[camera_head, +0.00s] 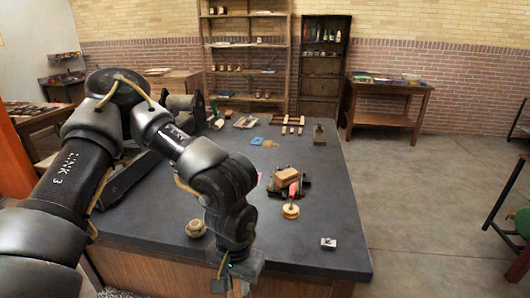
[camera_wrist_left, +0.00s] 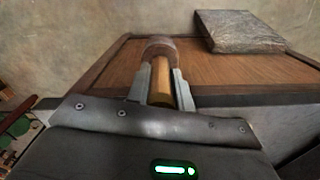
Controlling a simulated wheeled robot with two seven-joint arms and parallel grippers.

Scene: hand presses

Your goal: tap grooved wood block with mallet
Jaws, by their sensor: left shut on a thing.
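My left gripper (camera_head: 236,287) hangs at the near edge of the dark worktable, at the bottom of the head view. In the left wrist view its two fingers (camera_wrist_left: 159,92) are shut on the tan wooden handle of the mallet (camera_wrist_left: 160,80), with a darker brown end beyond the fingertips. The mallet is hard to make out in the head view. A light wood block (camera_head: 287,176) sits on a dark stand right of the table's middle, well apart from my gripper. Its grooves are too small to tell. My right gripper is not in view.
A round wooden piece (camera_head: 290,211) with a red part above it stands just before the block. A small round pot (camera_head: 196,228) and a small metal item (camera_head: 328,243) lie nearer. Wooden frames (camera_head: 293,122) lie at the back. The dark tabletop (camera_head: 290,255) is clear at the front.

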